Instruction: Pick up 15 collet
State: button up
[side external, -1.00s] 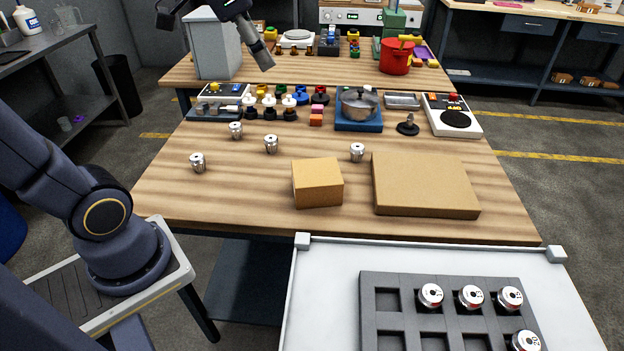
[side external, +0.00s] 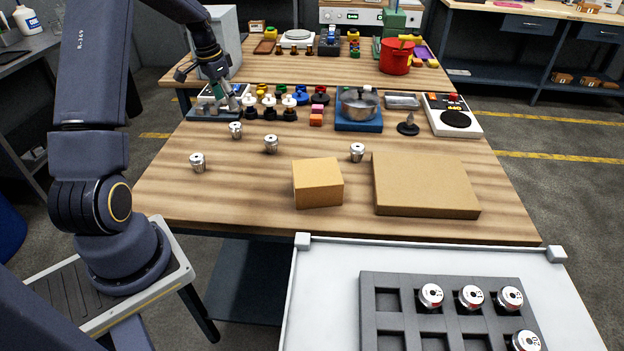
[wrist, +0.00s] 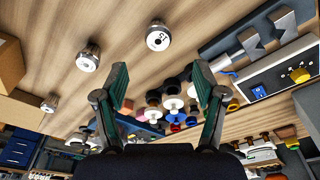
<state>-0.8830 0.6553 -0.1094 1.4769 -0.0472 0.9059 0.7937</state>
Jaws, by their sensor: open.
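Silver collets stand upright on the wooden table. Further collets stand at the left (side external: 197,162) and right (side external: 357,152). My gripper (wrist: 158,85) is open and empty, above and behind the nearest collet, not touching it.
A tool board (side external: 205,107) lies below and beside my gripper. Black-and-white pieces (side external: 270,108) stand right of it. A tan box (side external: 318,183) and a flat cardboard box (side external: 425,187) stand nearer the front. A grey tray (side external: 380,300) holds several collets. The table's front left is clear.

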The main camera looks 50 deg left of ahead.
aim_at(234, 125)
jog(key=f, duration=0.3)
jog(key=w+f, duration=0.1)
jog(key=f, duration=0.6)
jog(key=shift+w+d+f, duration=0.1)
jog(key=shift+w, duration=0.1)
jog(key=shift+c, duration=0.2)
grip_shut()
